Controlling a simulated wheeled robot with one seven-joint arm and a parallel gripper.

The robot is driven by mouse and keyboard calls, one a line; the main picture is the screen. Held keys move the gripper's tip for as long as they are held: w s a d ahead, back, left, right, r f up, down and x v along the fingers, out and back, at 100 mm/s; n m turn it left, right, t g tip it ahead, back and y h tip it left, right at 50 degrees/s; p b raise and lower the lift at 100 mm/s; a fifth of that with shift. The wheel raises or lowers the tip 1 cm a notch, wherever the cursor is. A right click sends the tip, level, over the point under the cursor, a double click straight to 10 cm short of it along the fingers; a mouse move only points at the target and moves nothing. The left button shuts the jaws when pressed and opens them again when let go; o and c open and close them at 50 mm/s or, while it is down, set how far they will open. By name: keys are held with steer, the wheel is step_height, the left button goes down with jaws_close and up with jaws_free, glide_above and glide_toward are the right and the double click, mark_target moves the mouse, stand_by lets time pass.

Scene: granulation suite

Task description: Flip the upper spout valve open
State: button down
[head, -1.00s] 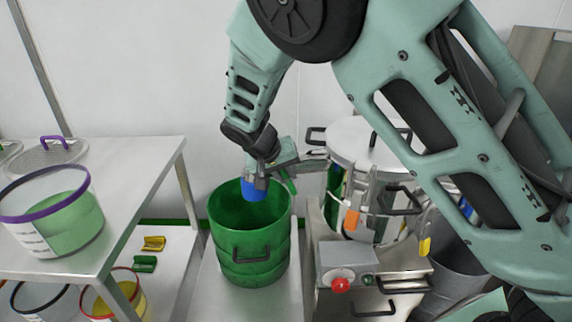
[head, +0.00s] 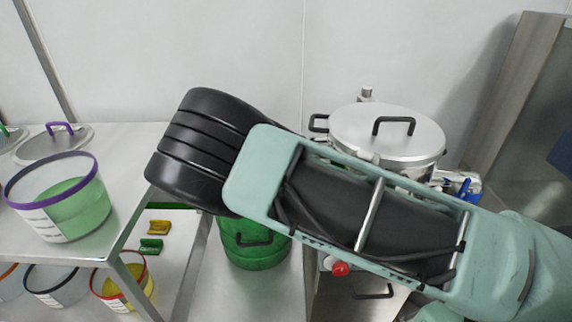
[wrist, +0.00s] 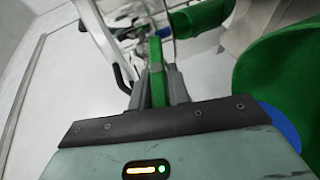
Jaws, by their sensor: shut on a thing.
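In the wrist view my gripper (wrist: 157,82) is shut on a narrow green lever (wrist: 157,72), which stands between its two grey fingers. The lever looks like the spout valve's handle; the valve body is not clearly visible. A blue part (wrist: 282,124), probably the spout's end, shows at the right beside a large green drum. In the head view my arm covers the gripper, the lever and the spout. The steel vessel (head: 388,142), with a flat lid and black handle, stands behind my arm.
The green drum (head: 256,248) stands below my arm, its rim hidden in the head view. A red button (head: 340,269) is right of it. A table (head: 120,150) at the left holds a purple-rimmed tub (head: 62,200). Coloured tubs stand on its lower shelf.

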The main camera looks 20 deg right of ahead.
steer(key=shift+f+n+h+b, duration=0.2)
steer(key=shift+n+h+b, duration=0.3)
steer(key=shift+h, duration=0.6)
steer(key=c, duration=1.3)
jaws_free()
steer(key=shift+c, duration=0.2)
steer(key=s+a+b, duration=0.1)
steer(key=a+b, duration=0.2)
steer(key=a, duration=0.9)
steer(key=shift+f, duration=0.1)
